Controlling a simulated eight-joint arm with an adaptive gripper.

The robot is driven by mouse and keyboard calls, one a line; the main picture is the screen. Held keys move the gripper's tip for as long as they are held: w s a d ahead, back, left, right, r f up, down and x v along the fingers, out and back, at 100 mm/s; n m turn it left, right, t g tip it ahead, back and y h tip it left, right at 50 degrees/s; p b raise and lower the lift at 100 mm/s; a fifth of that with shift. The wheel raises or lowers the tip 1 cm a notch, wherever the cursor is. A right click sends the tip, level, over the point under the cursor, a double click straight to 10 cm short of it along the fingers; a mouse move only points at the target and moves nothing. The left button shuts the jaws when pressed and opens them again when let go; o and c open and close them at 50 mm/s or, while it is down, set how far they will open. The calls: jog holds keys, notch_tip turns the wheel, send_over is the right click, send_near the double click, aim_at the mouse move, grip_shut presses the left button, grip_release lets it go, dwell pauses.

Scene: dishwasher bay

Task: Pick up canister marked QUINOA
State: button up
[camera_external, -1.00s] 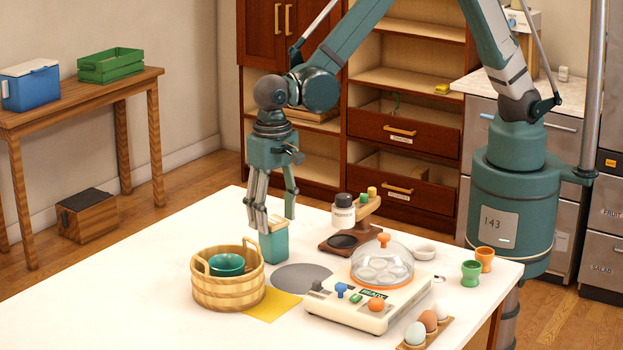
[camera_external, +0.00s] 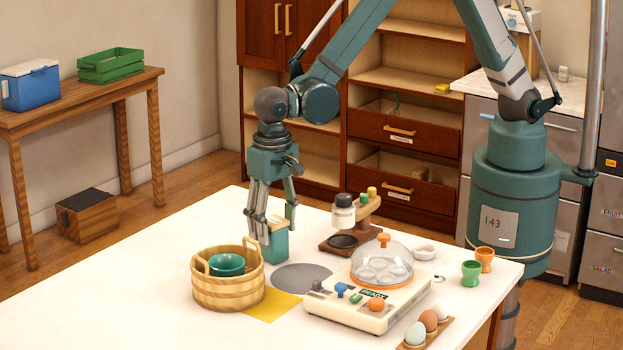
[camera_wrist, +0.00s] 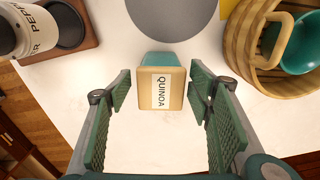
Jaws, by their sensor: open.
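The canister marked QUINOA (camera_wrist: 161,90) is teal with a tan lid that bears the label, readable in the wrist view. In the external view the teal canister (camera_external: 275,247) stands on the white table, partly hidden by my fingers. My gripper (camera_external: 270,223) is open above it, pointing down. In the wrist view the canister's lid lies between the two open green pads of my gripper (camera_wrist: 163,105), with a gap on each side. I cannot tell how far the fingertips reach down beside it.
A wooden bucket (camera_external: 228,290) with a teal bowl (camera_external: 227,264) stands close to the canister. A pepper jar (camera_external: 343,213) sits on a wooden stand (camera_external: 338,250). A grey disc (camera_external: 301,278), a yellow cloth (camera_external: 272,306) and an egg cooker (camera_external: 350,310) lie nearer the front.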

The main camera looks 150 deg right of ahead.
aim_at(274, 244)
jog(key=shift+d+f+p, duration=0.1)
jog(key=shift+f+p, duration=0.25)
jog(key=shift+f, duration=2.2)
jog(key=c, duration=1.1)
